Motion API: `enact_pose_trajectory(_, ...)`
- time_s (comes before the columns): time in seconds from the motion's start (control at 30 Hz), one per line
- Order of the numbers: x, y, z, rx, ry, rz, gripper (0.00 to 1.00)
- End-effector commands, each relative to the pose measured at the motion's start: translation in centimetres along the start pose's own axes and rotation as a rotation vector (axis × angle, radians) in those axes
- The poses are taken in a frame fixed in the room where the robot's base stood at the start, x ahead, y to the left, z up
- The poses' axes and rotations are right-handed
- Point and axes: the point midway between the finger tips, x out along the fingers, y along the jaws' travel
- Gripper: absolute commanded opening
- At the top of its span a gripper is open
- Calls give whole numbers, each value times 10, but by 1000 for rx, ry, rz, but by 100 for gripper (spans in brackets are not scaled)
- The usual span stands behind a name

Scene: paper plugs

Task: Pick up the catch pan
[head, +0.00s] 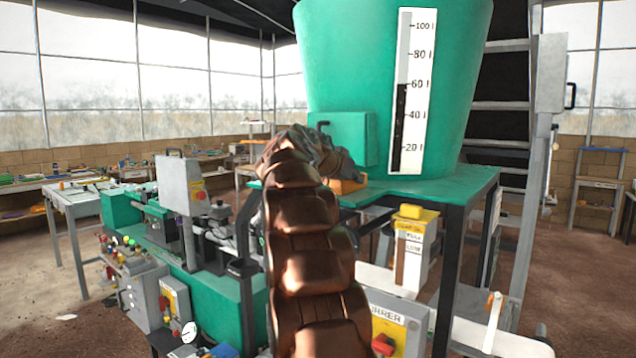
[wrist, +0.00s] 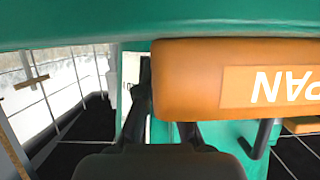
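The catch pan (wrist: 225,85) is an orange block with rounded edges and a pale label reading "PAN", upside down, large and close in the wrist view. An orange piece beside the end of my arm in the head view (head: 348,185) looks like the same pan, at the green table's edge below the hopper. My gripper (wrist: 160,122) shows dark at the bottom of the wrist view. Its left finger reaches up along the pan's left end; its other finger is partly hidden behind the pan. In the head view my brown arm hides the fingers. Whether they touch the pan is unclear.
A big green hopper (head: 390,80) with a level scale stands over the green table (head: 440,185). A machine with a control panel (head: 180,185) stands at left, a yellow-topped box (head: 412,240) at right. A dark bent handle (wrist: 262,138) hangs under the pan's right side.

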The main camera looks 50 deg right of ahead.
Motion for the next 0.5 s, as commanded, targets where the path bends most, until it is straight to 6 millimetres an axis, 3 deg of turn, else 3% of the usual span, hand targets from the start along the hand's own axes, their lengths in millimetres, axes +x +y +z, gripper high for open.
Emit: enact_pose_trajectory(0.5,-4,-1,-11,2,3,-1,0)
